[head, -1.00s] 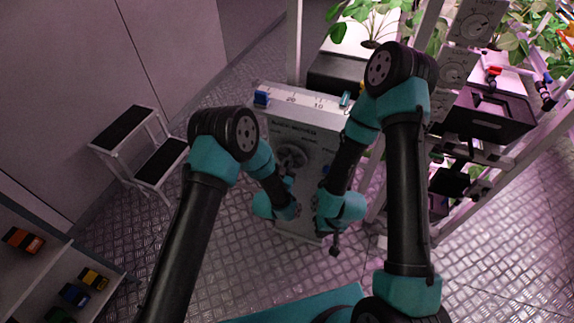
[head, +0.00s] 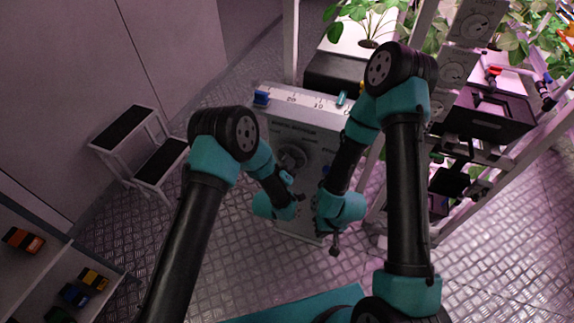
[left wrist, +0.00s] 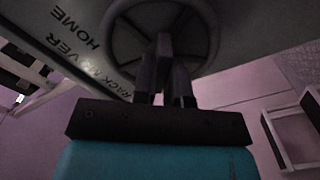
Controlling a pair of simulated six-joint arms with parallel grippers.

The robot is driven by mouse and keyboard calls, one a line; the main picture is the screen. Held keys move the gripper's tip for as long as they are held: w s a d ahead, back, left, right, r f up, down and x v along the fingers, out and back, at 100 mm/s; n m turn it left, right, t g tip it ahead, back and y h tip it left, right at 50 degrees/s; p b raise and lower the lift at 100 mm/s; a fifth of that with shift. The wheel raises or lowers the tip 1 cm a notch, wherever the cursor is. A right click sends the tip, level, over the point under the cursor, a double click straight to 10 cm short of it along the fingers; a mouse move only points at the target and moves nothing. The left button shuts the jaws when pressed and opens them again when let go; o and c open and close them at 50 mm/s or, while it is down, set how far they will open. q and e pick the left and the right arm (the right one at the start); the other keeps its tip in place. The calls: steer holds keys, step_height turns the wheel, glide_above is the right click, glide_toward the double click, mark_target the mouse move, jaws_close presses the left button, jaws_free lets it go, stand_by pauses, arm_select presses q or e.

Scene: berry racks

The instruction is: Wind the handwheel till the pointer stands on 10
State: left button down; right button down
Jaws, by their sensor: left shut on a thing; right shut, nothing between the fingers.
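The handwheel (head: 292,158) is on the front of a grey box (head: 310,128). A scale (head: 300,101) with 20 and 10 printed on it runs along the box's top. A teal pointer (head: 341,98) stands to the right of the 10. My left gripper (head: 289,180) is at the lower part of the wheel. In the left wrist view its fingers (left wrist: 165,85) are shut on the handle (left wrist: 163,45) of the dark round wheel (left wrist: 118,37). My right gripper (head: 335,245) is shut and empty, low beside the box's lower right.
A blue block (head: 261,97) sits at the scale's left end. A two-step stool (head: 152,150) stands at left. A plant rack (head: 480,110) with trays and dials is at right. A shelf (head: 50,270) is at lower left.

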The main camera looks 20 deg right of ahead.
arm_select(q)
steer(key=n, duration=0.5)
steer(key=shift+n, duration=0.4)
steer(key=c, duration=1.2)
jaws_free()
steer(key=shift+o, duration=0.2)
steer(key=shift+s+a, duration=0.1)
steer(key=v, duration=1.7)
